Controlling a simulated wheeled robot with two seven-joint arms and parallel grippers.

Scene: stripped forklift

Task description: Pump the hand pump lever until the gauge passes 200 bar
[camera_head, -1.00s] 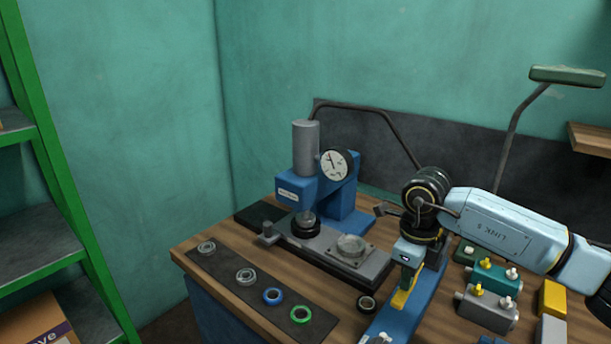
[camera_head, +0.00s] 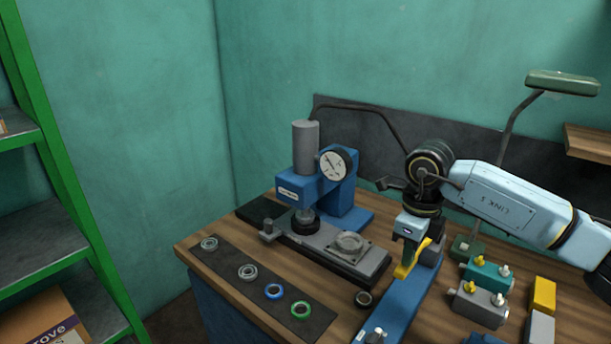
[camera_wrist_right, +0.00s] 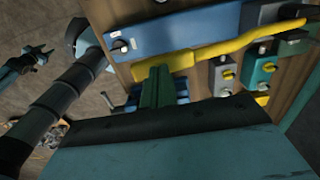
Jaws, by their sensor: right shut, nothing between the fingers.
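The hand pump is a long blue body (camera_head: 397,305) at the front of the bench, with a yellow lever (camera_head: 405,270) above it. In the right wrist view the lever (camera_wrist_right: 215,53) runs slantwise across the top, in front of the blue body (camera_wrist_right: 175,36). My right gripper (camera_head: 407,236) is shut and empty, its fingers beside the lever. In the wrist view its green fingers (camera_wrist_right: 158,85) reach the lever's edge; I cannot tell if they touch. The round white gauge (camera_head: 333,165) sits on the blue press; its scale is too small to read.
The blue press (camera_head: 345,195) stands behind a grey plate fixture (camera_head: 348,243). A dark mat (camera_head: 262,295) with several rings lies at left. Several valve blocks (camera_head: 484,306) stand close to the right of the pump. A lamp (camera_head: 563,82) rises behind my right arm.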

